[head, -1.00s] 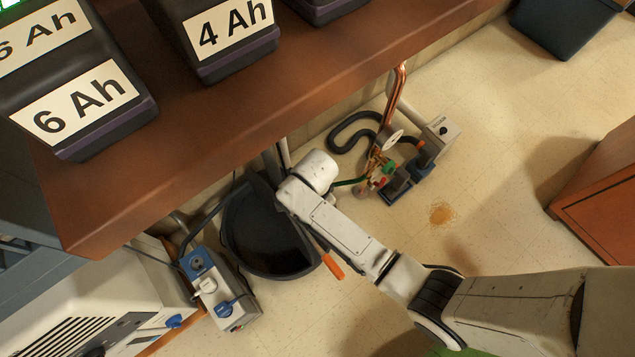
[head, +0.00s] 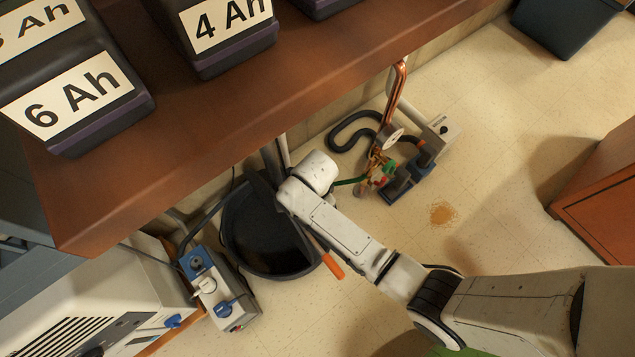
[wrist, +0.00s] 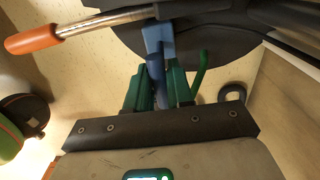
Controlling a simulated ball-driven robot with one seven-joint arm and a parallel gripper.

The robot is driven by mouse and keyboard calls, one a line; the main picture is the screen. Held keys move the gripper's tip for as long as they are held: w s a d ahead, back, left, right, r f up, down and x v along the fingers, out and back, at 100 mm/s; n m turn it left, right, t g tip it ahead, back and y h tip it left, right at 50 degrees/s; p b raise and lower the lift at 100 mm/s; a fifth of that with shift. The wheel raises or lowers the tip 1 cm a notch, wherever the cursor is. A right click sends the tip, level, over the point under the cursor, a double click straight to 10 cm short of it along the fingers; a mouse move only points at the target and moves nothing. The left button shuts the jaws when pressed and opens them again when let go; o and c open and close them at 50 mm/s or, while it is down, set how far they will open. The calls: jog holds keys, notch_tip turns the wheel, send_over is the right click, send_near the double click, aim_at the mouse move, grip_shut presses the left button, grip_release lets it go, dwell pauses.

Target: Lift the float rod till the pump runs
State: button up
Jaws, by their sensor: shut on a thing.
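In the wrist view, my gripper (wrist: 160,90) has green fingers, shut on a narrow blue rod (wrist: 154,48), which appears to be the float rod. A metal bar with an orange grip (wrist: 32,39) crosses just beyond it; I cannot tell whether the two are joined. In the head view, the orange grip (head: 333,265) sticks out beside my arm at the rim of a black basin (head: 236,249). My forearm hides the gripper and the blue rod there. I cannot tell which part is the pump or whether it runs.
A grey power strip (head: 222,300) with blue and white plugs stands left of the basin. A brown bench (head: 250,90) with labelled battery packs overhangs it. Copper pipes (head: 397,82) and a small blue-based device (head: 405,180) stand to the right. Open floor lies at right.

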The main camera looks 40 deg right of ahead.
jog(key=shift+r+p, duration=1.75)
jog(key=shift+p, duration=0.25)
dwell(1.0)
jog(key=o, duration=0.9)
jog(key=shift+c, duration=0.2)
notch_tip(320, 180, up, 7)
jog(key=p, duration=0.8)
